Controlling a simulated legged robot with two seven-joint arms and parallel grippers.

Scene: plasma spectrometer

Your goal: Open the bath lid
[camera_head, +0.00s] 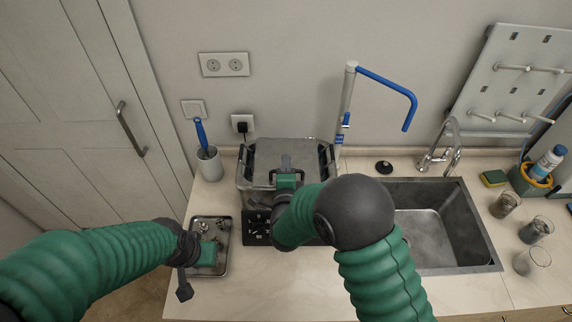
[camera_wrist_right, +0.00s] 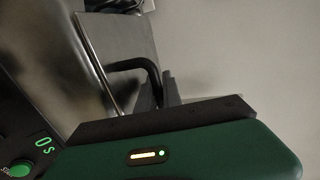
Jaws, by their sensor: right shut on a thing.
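The bath (camera_head: 247,200) is a metal box on the counter with a dark control panel (camera_head: 257,226) at its front. Its grey lid (camera_head: 262,173) lies on top, and I cannot tell if it is lifted at all. My right gripper (camera_head: 286,163) is over the lid, shut on the lid's handle. In the right wrist view the dark bent handle (camera_wrist_right: 140,68) runs to the gripper fingers (camera_wrist_right: 170,88). My left gripper (camera_head: 184,285) hangs at the counter's front, beside a metal tray; its fingers are too unclear to judge.
The metal tray (camera_head: 223,268) with small parts lies left of the bath. A grey cup (camera_head: 208,168) with a blue-handled tool stands behind it. The sink (camera_head: 445,230) is to the right, with glass beakers (camera_head: 504,205) beyond. A blue-tipped spout (camera_head: 388,80) rises behind the bath.

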